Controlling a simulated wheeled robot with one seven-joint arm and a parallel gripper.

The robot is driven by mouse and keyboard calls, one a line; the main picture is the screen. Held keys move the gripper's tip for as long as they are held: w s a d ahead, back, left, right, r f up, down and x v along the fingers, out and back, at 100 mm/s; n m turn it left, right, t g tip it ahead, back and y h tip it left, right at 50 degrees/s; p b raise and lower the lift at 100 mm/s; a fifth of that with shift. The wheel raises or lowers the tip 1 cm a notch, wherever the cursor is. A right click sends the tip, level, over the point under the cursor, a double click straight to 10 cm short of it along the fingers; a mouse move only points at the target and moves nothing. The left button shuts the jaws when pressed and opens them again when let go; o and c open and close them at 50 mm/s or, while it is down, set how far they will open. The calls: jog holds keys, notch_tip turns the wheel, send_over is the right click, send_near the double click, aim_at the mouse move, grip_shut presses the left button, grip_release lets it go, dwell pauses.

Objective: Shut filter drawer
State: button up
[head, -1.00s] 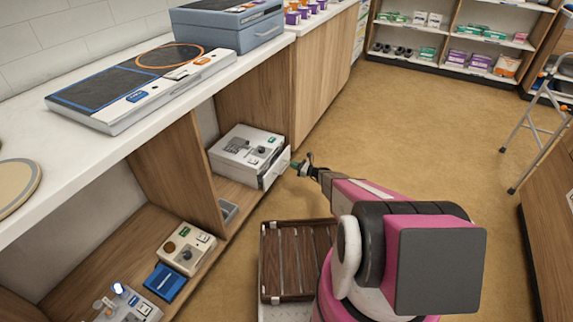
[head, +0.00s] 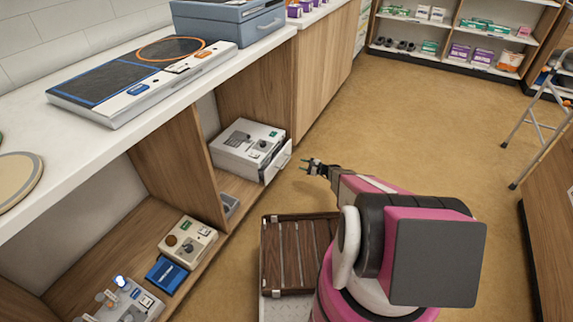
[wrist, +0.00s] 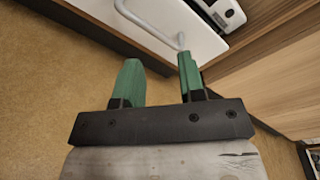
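The filter drawer (head: 277,161) is pulled partly out of the front of a white machine (head: 245,143) in the open shelf bay under the counter. Its white front and bar handle (wrist: 150,22) show at the top of the wrist view. My gripper (head: 312,165) is just right of the drawer front in the head view, apart from it there. In the wrist view my gripper's two green fingers (wrist: 160,75) are spread with nothing between them. The right fingertip is close to one end of the handle; I cannot tell whether they touch.
A beige device (head: 188,242) and a blue box (head: 166,274) are on the lower shelf at left. The floor (head: 400,130) to the right is clear up to a stepladder (head: 535,125).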

jog(key=w+a+f+n, duration=0.1)
jog(key=a+n, duration=0.1)
jog(key=a, duration=0.1)
jog(key=w+a+f+n, duration=0.1)
jog(key=w+a+n, duration=0.1)
jog(key=a+n, duration=0.1)
jog(key=w+a+f+n+h, duration=0.1)
jog(key=w+a+n, duration=0.1)
jog(key=a+n, duration=0.1)
jog(key=shift+w+a+f+g, duration=0.1)
jog(key=shift+a+g, duration=0.2)
jog(key=shift+a, duration=0.15)
dwell(0.3)
